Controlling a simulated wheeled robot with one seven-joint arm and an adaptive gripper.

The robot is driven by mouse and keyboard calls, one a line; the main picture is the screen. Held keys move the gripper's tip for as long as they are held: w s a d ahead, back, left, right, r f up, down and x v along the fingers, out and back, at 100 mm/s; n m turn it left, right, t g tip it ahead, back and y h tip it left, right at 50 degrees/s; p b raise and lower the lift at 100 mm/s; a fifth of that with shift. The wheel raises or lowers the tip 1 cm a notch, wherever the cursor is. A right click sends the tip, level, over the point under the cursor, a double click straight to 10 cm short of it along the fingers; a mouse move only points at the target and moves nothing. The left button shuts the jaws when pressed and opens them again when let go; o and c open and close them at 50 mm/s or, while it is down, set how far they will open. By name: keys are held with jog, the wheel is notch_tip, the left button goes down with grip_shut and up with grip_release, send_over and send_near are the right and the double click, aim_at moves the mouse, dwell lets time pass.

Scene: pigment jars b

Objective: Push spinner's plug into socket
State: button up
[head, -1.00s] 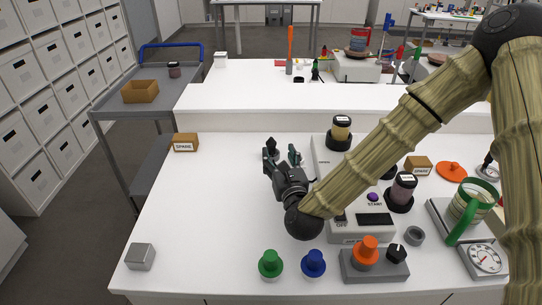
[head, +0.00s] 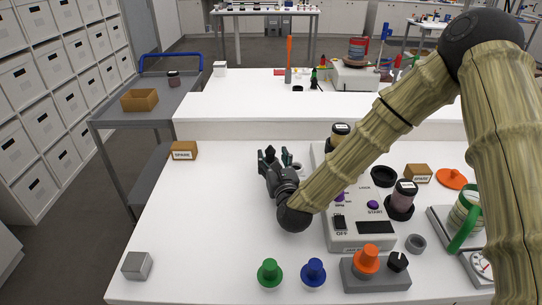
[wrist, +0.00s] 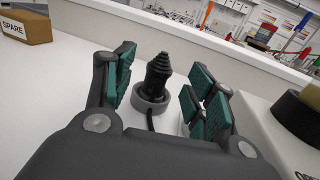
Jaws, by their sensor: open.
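A black ribbed plug (wrist: 158,75) stands upright in a grey ring holder (wrist: 150,103) in the wrist view, a cable running down in front of it. My gripper (head: 278,154) is open and empty. In the wrist view its teal-padded fingers stand to either side of the plug, with gaps. In the head view the fingers hide most of the plug. The spinner (head: 352,243) is a pale grey box with an OFF switch and START button, right of my gripper. A small dark-centred round thing (head: 297,168) lies just right of my fingers; I cannot tell if it is the socket.
A SPARE box (head: 183,151) stands left of my gripper. Jars stand on and beside the spinner. Green (head: 269,273) and blue (head: 314,272) knobbed pieces and a grey cube (head: 137,266) are near the front. The left middle of the table is clear. A raised shelf runs behind.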

aim_at(272, 155)
jog(key=shift+f+p+x, duration=0.2)
jog(key=shift+p+x, duration=0.45)
jog(key=shift+x, duration=1.5)
jog(key=shift+d, duration=0.1)
jog(key=c, duration=1.1)
